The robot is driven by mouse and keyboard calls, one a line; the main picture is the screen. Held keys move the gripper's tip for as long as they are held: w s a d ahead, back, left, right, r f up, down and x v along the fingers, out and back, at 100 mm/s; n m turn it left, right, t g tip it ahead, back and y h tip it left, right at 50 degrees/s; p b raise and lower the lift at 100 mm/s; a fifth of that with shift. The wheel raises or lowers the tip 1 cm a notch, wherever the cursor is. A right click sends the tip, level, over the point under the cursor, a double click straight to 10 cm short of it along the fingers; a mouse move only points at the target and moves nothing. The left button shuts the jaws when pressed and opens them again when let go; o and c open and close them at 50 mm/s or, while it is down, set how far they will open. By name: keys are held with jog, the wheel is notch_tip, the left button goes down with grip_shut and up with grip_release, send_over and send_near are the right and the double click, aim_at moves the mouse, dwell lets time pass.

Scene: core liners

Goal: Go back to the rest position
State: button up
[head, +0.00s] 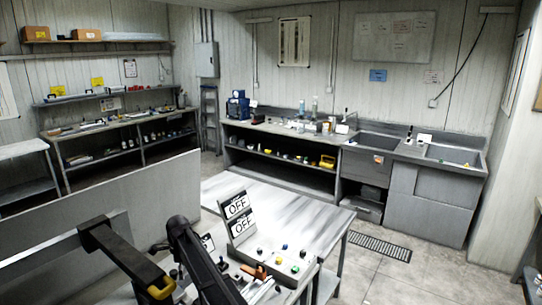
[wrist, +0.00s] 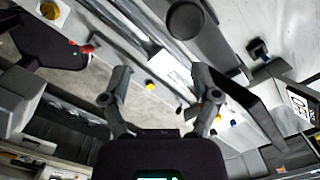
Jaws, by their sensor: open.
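My gripper (wrist: 161,76) shows in the wrist view with its two grey fingers spread apart. It is open, and nothing is held between the fingers. Behind the gap lie a pale strip and a small yellow piece (wrist: 150,85), apart from the fingers as far as I can tell. In the head view my dark arm (head: 205,262) rises from the bottom edge over the near work table; the gripper's fingers cannot be made out there.
The near table (head: 290,205) carries two OFF signs (head: 237,206) and several small coloured knobs (head: 284,246). A low grey partition (head: 120,205) stands at left. A counter with sinks (head: 375,143) lines the back wall. Floor (head: 400,285) is clear at right.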

jog(key=s+d+f+n+b, duration=0.2)
jog(key=s+d+n, duration=0.1)
jog(key=d, duration=1)
jog(key=s+d+f+n+b, duration=0.2)
jog(key=s+d+n, duration=0.2)
jog(key=d, duration=1)
jog(key=s+d+f+n+b, duration=0.2)
jog(key=s+d+n, duration=0.2)
jog(key=s+d, duration=0.4)
jog(key=s+d+f+n+b, duration=0.1)
jog(key=s+d+n, duration=0.3)
jog(key=d, duration=0.9)
jog(key=s+b, duration=0.1)
jog(key=s, duration=0.2)
jog(key=shift+s+f+h, duration=0.35)
jog(key=shift+h, duration=0.05)
jog(key=shift+a, duration=0.1)
